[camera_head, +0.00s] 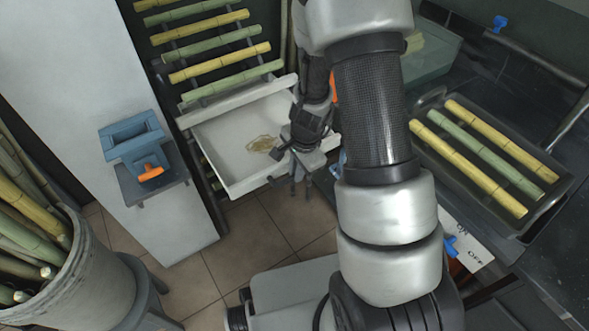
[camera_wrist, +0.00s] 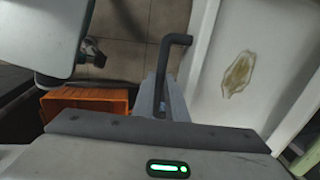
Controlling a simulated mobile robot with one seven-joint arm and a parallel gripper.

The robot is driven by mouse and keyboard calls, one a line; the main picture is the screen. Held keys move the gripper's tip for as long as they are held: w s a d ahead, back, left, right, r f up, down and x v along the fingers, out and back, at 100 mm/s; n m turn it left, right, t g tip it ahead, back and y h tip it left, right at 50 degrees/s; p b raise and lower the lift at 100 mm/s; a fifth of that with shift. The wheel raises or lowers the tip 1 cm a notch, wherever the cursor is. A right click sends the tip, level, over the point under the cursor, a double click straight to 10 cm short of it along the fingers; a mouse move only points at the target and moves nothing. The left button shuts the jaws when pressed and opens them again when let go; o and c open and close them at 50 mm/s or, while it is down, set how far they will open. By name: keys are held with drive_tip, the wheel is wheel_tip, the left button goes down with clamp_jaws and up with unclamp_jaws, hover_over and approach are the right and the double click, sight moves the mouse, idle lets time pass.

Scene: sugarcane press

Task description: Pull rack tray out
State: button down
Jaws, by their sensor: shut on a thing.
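The rack tray (camera_head: 222,147) is a shallow white tray with a yellowish stain inside. It juts out from the rack, below the slanted shelves of cane. My gripper (camera_head: 300,186) is at the tray's front edge, towards the right, with its fingers pointing down.
The rack (camera_head: 215,45) holds several green and yellow canes. A blue holder (camera_head: 133,140) with an orange piece is at left, above a bucket of canes (camera_head: 100,270). A dark tray of three canes (camera_head: 430,100) is at right. An orange crate (camera_wrist: 85,103) lies below.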

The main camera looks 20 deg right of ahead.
drive_tip(key=shift+s, duration=0.25)
drive_tip(key=c, duration=1.8)
unclamp_jaws()
drive_tip(key=shift+o, duration=0.2)
drive_tip(key=shift+r, duration=0.1)
drive_tip(key=s+r+p, duration=0.1)
drive_tip(key=r+p, duration=0.2)
drive_tip(key=r, duration=0.5)
drive_tip(key=s+d+r+p, duration=0.1)
drive_tip(key=r+p, duration=0.3)
drive_tip(key=r, duration=0.5)
drive_tip(key=shift+s, duration=0.65)
